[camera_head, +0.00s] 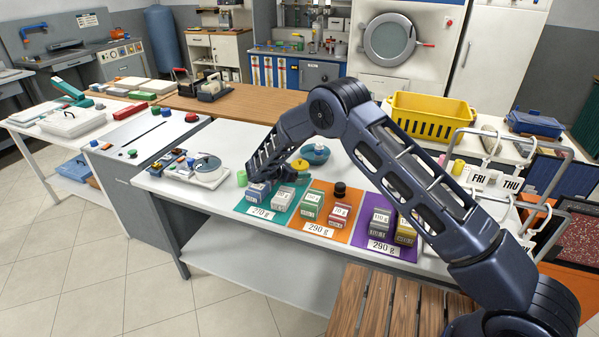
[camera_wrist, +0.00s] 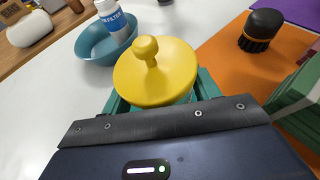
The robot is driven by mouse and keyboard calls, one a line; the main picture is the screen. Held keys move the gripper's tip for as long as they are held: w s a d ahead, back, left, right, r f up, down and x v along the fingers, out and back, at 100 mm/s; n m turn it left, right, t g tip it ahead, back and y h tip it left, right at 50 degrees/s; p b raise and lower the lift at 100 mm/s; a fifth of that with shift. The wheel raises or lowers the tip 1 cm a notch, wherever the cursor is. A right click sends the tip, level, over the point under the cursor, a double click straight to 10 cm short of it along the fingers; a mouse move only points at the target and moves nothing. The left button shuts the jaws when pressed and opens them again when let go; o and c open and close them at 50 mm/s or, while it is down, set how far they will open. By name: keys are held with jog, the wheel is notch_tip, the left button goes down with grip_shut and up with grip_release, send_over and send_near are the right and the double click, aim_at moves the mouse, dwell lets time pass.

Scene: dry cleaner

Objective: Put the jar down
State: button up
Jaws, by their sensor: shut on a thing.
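The jar (camera_wrist: 155,75) has a round yellow lid with a knob and fills the middle of the wrist view. In the head view its yellow lid (camera_head: 300,165) shows beside the end of my arm. My gripper (camera_wrist: 158,100) is shut on the jar, with green fingers showing on both sides below the lid. The lid hides most of the jar's body. The jar is upright or nearly so, over the white table (camera_head: 225,205) by the teal mat (camera_head: 249,210). I cannot tell whether its base touches the surface.
A teal bowl (camera_head: 315,154) with a white-and-blue bottle (camera_wrist: 112,18) stands just behind the jar. A black brush (camera_wrist: 262,28) stands on the orange mat (camera_head: 321,214). Small boxes (camera_head: 310,205) stand on the mats. A green cylinder (camera_head: 241,177) and a scale (camera_head: 207,171) are to the left.

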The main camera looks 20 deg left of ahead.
jog(key=shift+f, duration=0.1)
jog(key=o, duration=1.2)
jog(key=shift+c, duration=0.2)
jog(key=v, duration=1.2)
